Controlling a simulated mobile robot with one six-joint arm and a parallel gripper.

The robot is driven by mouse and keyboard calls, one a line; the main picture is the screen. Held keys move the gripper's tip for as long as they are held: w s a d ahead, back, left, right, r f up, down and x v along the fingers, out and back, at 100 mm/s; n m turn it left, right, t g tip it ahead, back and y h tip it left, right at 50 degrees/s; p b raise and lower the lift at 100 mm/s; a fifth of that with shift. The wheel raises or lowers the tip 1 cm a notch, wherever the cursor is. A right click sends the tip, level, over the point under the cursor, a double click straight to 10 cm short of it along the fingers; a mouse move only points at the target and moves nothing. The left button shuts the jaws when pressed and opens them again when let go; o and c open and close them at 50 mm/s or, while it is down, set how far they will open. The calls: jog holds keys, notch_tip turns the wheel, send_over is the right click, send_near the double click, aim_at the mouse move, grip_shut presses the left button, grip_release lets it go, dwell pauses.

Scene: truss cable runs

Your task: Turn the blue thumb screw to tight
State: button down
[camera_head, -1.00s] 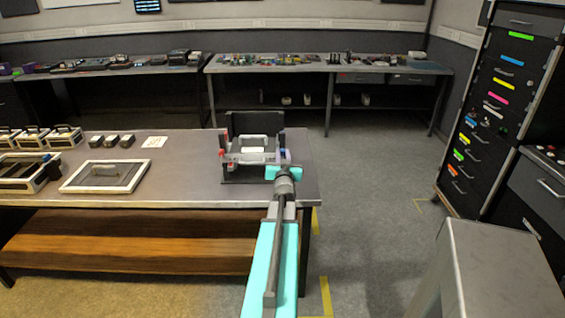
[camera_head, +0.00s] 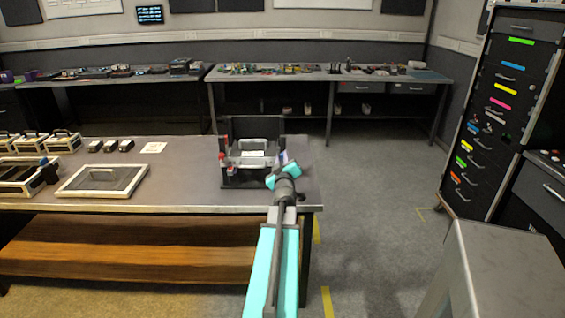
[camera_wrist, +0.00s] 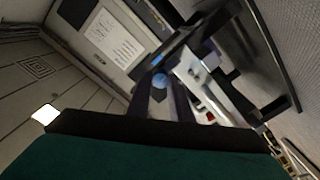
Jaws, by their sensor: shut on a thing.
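The blue thumb screw (camera_head: 282,157) is on the right side of a dark fixture (camera_head: 242,181) near the right end of the workbench. In the wrist view, its round blue head (camera_wrist: 160,81) sits between the two dark fingers of my gripper (camera_wrist: 161,88). My gripper is shut on it, and the hand is rolled so that the wrist view is tilted. In the head view, my wrist and hand hide part of the screw. I cannot read from these frames how tight the screw is.
A red part (camera_head: 221,158) is on the fixture's left side. A framed panel (camera_head: 103,181) and small boxes lie farther left on the workbench (camera_head: 190,190). A drawer cabinet (camera_head: 500,110) stands at the right. The floor between is clear.

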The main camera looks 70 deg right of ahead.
jog(key=shift+s+d, duration=0.2)
jog(key=shift+s, duration=0.15)
jog(key=c, duration=1.6)
grip_release()
jog(key=shift+f, duration=0.1)
jog(key=shift+w, duration=0.1)
jog(key=shift+a, duration=0.2)
